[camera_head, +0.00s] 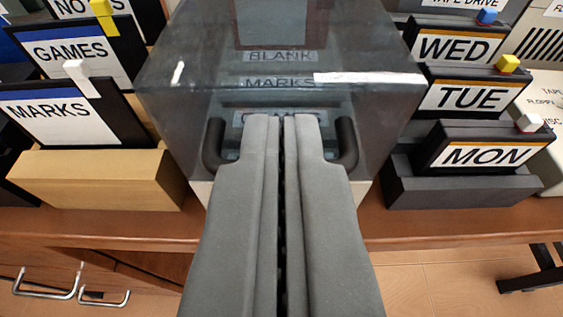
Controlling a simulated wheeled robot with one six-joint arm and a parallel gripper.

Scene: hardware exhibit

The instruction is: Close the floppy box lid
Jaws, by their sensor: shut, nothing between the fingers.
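The floppy box lid (380,95) is a smoky see-through cover in the middle of the camera_head view. Labels reading BLANK and MARKS show through it. It appears to sit down over a pale base (202,190). A dark handle (346,142) is on its front face, with one end showing on each side of my gripper. My gripper (288,118) is shut and empty, its fingertips in front of the lid between the handle ends. My fingers hide the handle's middle and the box's lower front. I cannot tell whether the fingertips touch the handle.
A tan holder (90,180) with GAMES and MARKS cards stands left of the box. A dark holder (455,188) with WED, TUE and MON cards stands to the right. All rest on a brown wooden top (440,222). Drawer handles (48,288) show below at left.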

